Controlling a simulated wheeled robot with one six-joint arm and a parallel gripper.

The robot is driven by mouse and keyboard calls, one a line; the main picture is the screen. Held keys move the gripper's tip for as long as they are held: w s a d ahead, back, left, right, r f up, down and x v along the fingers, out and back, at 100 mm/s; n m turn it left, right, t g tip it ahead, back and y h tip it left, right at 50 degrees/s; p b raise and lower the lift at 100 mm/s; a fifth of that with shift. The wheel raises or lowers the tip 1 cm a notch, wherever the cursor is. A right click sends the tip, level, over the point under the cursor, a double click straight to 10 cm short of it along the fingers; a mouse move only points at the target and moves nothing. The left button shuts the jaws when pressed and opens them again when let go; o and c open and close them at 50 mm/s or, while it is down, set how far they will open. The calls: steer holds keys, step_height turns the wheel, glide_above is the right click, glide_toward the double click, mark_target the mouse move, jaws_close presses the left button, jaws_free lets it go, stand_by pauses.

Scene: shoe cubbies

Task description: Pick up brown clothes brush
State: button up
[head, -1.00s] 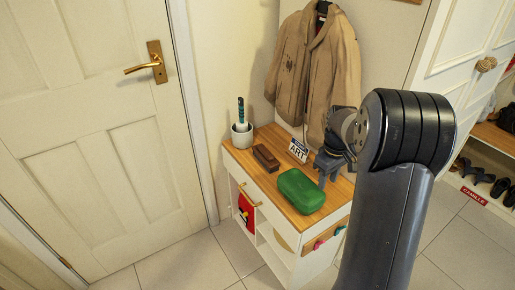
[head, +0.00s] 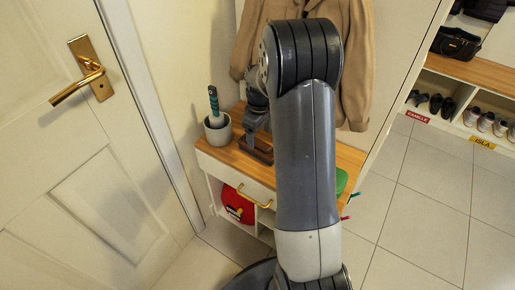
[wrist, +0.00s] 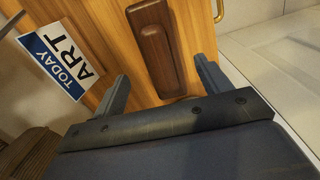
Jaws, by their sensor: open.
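The brown clothes brush (head: 262,153) lies on the wooden top of the small white cabinet, partly hidden by my arm in the head view. In the wrist view the brush (wrist: 157,48) is a dark brown block with a raised handle, lying lengthwise away from me. My gripper (wrist: 162,74) is open, with one finger on each side of the brush's near end. The fingers look apart from the brush, and nothing is held. In the head view my gripper (head: 252,138) is just above the brush.
A grey cup (head: 217,130) with a teal-handled item stands left of the brush. A TODAY ART sign (wrist: 58,58) is at left in the wrist view. A green case (head: 341,181) is mostly hidden behind my arm. A tan jacket (head: 352,60) hangs behind the cabinet.

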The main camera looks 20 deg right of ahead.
mark_target(258, 141)
step_height(258, 141, down, 5)
steer(key=shift+a+r+b, duration=0.1)
steer(key=shift+a+b, duration=0.05)
steer(key=shift+b, duration=0.35)
steer(key=shift+c, duration=0.3)
steer(key=shift+r, duration=0.1)
steer(key=c, duration=1.1)
step_height(258, 141, up, 10)
steer(key=shift+p, duration=1.05)
